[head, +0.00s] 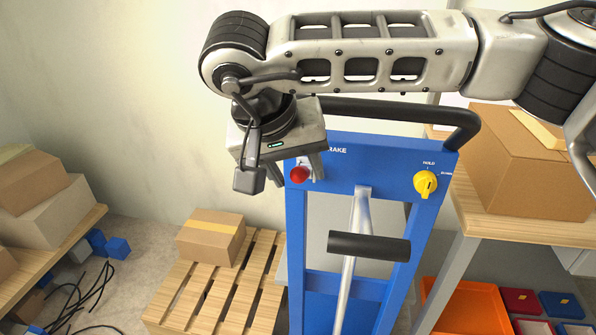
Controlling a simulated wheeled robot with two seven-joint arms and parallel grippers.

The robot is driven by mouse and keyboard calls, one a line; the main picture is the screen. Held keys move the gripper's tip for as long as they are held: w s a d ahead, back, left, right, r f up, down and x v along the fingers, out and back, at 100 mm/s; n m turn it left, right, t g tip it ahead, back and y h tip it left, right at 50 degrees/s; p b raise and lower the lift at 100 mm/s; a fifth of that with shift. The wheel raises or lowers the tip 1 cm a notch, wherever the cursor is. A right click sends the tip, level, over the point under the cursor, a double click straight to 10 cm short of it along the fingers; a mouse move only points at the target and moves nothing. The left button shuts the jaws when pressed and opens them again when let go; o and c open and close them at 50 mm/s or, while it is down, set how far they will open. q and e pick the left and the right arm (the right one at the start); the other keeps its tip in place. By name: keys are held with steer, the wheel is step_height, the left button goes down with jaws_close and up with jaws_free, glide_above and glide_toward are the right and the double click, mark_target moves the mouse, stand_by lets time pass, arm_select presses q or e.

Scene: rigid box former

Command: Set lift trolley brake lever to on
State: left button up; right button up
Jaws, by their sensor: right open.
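The blue lift trolley (318,233) stands upright in the middle of the head view. A red ball knob (299,174), seemingly the brake lever's end, sits at the upper left of its panel, beside a partly hidden label reading "RAKE". The rest of the lever and any on/off marks are hidden or too small to tell. My right gripper (297,178) is open, pointing down at the panel's left side. Its fingers appear on either side of the red knob; I cannot tell whether they touch it. My left gripper is out of view.
A yellow rotary knob (425,184) marked "HOLD" is on the panel's right. A black handlebar (400,110) runs behind my right arm. A silver lever with a black grip (369,246) projects in front. A pallet (217,290) stands left, a table with a carton (520,170) right.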

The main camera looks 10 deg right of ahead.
steer(key=shift+x, duration=0.75)
